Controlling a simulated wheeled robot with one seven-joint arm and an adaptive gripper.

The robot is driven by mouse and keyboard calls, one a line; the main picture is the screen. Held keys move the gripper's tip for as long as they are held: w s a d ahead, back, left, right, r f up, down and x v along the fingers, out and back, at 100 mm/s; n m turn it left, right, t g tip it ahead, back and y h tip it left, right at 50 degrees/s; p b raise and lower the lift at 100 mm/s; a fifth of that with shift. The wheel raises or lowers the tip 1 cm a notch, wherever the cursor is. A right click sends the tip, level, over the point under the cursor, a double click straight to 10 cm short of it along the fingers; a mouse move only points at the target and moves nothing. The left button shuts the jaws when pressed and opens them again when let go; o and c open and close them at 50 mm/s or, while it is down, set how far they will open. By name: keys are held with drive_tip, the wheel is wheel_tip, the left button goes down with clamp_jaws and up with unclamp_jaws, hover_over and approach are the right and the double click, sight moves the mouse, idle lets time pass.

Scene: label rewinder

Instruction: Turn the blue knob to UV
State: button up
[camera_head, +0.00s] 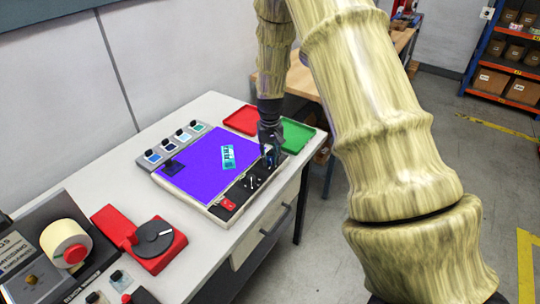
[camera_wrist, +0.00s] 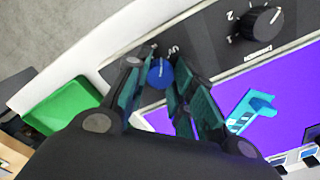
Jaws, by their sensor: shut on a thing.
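The blue knob (camera_wrist: 160,72) shows in the wrist view between the two fingers of my gripper (camera_wrist: 157,82), on the black control strip. My fingers are shut on it, one on each side. In the head view my gripper (camera_head: 270,150) reaches down to the far end of the black control strip (camera_head: 238,194), and the fingers mostly hide the blue knob there. The labels around the blue knob are partly covered by my fingers, so I cannot read which one it points to.
A black knob (camera_wrist: 263,22) with numbers is beside it on the strip. The lit purple panel (camera_head: 203,165) carries a teal piece (camera_head: 228,157). A green tray (camera_head: 297,135) and a red tray (camera_head: 240,120) lie behind. A red device with a dial (camera_head: 152,240) stands nearer on the table.

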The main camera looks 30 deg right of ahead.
sight(270, 158)
drive_tip(key=m, duration=0.5)
drive_tip(key=shift+w+r+p, duration=0.15)
drive_tip(key=shift+p, duration=0.15)
idle(0.4)
drive_tip(key=o, duration=1.1)
drive_tip(key=shift+c, duration=0.2)
wheel_tip(270, 158, up, 12)
drive_tip(key=shift+f, duration=0.2)
